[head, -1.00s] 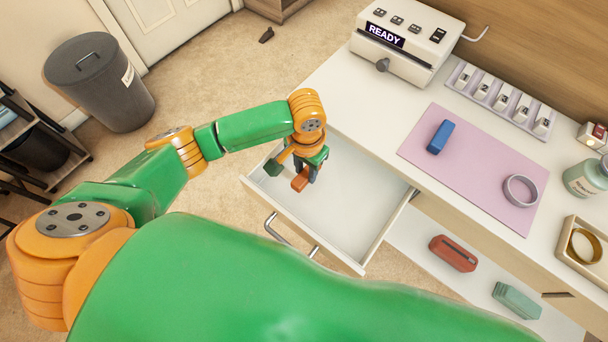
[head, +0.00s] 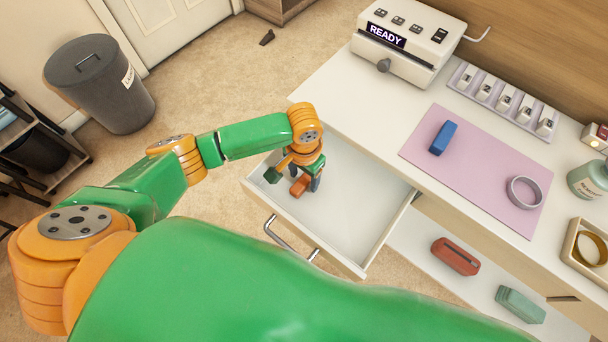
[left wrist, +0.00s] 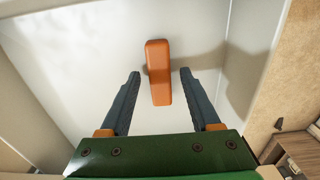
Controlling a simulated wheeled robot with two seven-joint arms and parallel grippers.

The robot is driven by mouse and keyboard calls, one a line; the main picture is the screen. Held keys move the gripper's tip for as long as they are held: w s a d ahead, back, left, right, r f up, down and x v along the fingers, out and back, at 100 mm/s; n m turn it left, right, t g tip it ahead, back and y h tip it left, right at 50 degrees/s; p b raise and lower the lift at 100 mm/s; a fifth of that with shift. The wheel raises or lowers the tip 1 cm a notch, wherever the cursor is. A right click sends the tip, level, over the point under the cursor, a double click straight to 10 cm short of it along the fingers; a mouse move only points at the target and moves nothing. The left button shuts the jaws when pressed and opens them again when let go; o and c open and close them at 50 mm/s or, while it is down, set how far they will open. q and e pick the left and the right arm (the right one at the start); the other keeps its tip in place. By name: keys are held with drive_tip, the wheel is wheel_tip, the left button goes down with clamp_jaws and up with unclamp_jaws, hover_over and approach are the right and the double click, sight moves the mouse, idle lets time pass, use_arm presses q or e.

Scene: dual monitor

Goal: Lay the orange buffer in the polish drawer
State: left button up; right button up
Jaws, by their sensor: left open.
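The orange buffer (head: 300,186) lies in the open white drawer (head: 349,205), toward its left end. In the left wrist view the buffer (left wrist: 158,72) rests on the drawer floor between and a little beyond my fingertips. My left gripper (head: 317,180) is over the drawer with its fingers pointing down. In the left wrist view the left gripper (left wrist: 160,74) is open, with a gap between each finger and the buffer. My right gripper is not in view.
A pink mat (head: 470,167) on the desk carries a blue block (head: 443,138) and a grey ring (head: 524,192). A machine reading READY (head: 408,42) stands at the back. A red item (head: 455,257) and a green item (head: 520,304) lie on a lower shelf. The drawer's right part is clear.

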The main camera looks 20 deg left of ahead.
sight(304, 181)
use_arm(q)
wheel_tip(304, 181, up, 12)
drive_tip(key=p, duration=0.2)
drive_tip(key=shift+p, duration=0.35)
